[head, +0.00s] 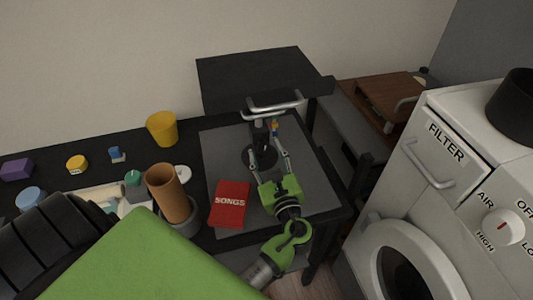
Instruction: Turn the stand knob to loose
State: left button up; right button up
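The stand has a dark tilted board (255,75) with a silver bar along its lower edge, a short post and a round dark base (249,158) on a grey mat. A small piece with blue and yellow colouring (275,128), possibly the knob, sits beside the post under the bar. Its setting is too small to read. I cannot tell whether either finger touches. My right gripper is not in view.
A red SONGS book (230,204) lies left of my gripper. A brown cylinder (167,187) and a yellow cup (162,128) stand farther left on the dark table. A white machine (440,185) with a FILTER panel stands close on the right.

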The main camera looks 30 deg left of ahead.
pick_arm(q)
jog(key=shift+s+d, duration=0.25)
jog(key=v, duration=0.7)
jog(key=shift+f, duration=0.1)
dwell(0.4)
